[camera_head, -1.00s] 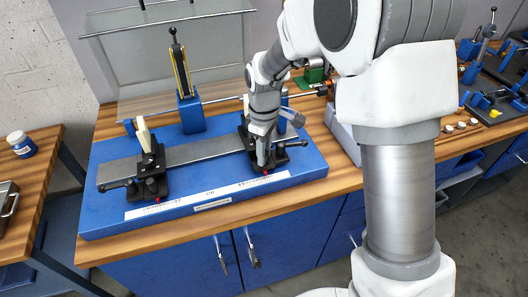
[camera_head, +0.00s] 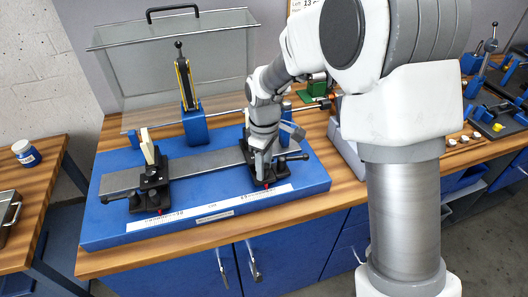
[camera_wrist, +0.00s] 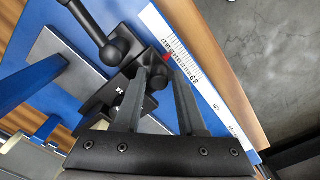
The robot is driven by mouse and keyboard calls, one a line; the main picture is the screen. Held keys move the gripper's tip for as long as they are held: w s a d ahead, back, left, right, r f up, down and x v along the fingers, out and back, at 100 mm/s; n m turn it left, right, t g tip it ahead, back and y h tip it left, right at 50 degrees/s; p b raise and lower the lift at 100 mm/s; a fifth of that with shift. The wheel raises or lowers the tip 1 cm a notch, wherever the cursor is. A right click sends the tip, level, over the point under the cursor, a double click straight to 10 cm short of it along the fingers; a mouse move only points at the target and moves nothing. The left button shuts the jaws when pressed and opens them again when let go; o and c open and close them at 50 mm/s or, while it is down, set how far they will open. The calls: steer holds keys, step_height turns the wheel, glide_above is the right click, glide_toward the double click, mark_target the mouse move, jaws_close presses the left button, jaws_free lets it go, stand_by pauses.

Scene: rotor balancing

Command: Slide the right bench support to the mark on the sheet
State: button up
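The right bench support (camera_head: 277,174) is a black block on the grey rail of the blue bench, with a side lever and a red pointer beside the white scale strip (camera_head: 250,197). My gripper (camera_head: 263,176) is down at its front. In the wrist view, my two fingers (camera_wrist: 160,72) stand apart on either side of a black knob of the right support (camera_wrist: 155,76). Whether they press on it I cannot tell. The red pointer (camera_wrist: 167,57) lies just beyond the fingertips at the scale (camera_wrist: 172,50). A sheet (camera_head: 302,6) on the wall is cut off; "13" shows on it.
The left support (camera_head: 150,186) stands on the rail (camera_head: 205,160) well to the left, with clear rail between. A blue post with a yellow-edged gauge (camera_head: 187,95) and a clear shield (camera_head: 135,75) stand behind. A grey box (camera_head: 348,150) is right of the bench.

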step_height(320, 180, up, 17)
steer(key=p, duration=0.1)
steer(key=shift+r, duration=0.2)
stand_by(0.3)
steer(key=s+d+r+m+t, duration=0.2)
steer(key=s+d+r+m, duration=0.35)
steer(key=s+d, duration=0.35)
steer(key=s+d+f+m+t, duration=0.2)
steer(key=s+d+m+t, duration=0.1)
steer(key=s+d+m, duration=0.5)
steer(key=s+d, duration=0.1)
steer(key=s, duration=0.2)
steer(key=shift+s+d+f+t, duration=0.15)
steer(key=shift+s+t, duration=0.15)
stand_by(0.6)
